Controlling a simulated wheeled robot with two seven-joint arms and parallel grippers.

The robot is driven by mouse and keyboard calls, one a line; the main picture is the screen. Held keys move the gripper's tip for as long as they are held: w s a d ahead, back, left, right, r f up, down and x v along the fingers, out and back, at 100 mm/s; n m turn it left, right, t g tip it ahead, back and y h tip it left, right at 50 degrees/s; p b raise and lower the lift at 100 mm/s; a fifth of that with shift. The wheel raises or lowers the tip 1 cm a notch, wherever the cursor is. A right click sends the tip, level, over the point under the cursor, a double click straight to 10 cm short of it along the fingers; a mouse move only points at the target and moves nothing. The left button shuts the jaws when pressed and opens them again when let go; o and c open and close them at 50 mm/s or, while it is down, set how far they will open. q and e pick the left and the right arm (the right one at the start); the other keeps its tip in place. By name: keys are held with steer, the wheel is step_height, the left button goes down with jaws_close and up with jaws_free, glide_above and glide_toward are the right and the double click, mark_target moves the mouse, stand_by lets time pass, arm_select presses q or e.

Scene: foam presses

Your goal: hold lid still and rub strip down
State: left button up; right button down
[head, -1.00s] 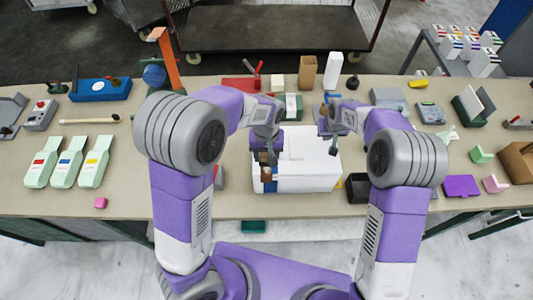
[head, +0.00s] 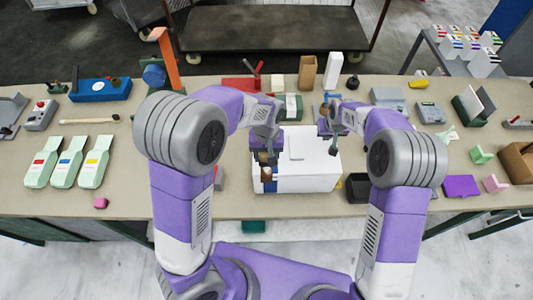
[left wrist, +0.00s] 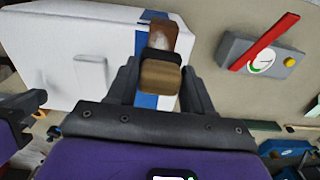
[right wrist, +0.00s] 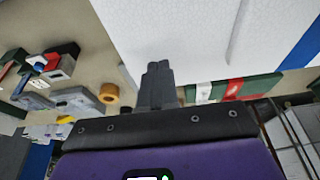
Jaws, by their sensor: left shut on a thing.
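A white foam box with a white lid (head: 315,150) stands at the table's front middle, and also fills the upper left of the left wrist view (left wrist: 90,40). A blue strip (left wrist: 140,45) runs down its end; its lower part shows in the head view (head: 270,187). My left gripper (head: 265,158) is shut on a brown block-shaped tool (left wrist: 160,77), which lies over the strip and hides part of it. I cannot tell whether it presses on it. My right gripper (right wrist: 158,68) is shut and empty, with its fingertips at the lid's edge; contact is unclear.
A black bin (head: 358,188) stands right of the box. A green-and-white item (head: 290,107) and a red tool (head: 240,83) lie behind it. The table between the tags and my left arm is mostly clear.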

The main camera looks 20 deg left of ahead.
steer(key=shift+f, duration=0.45)
stand_by(0.6)
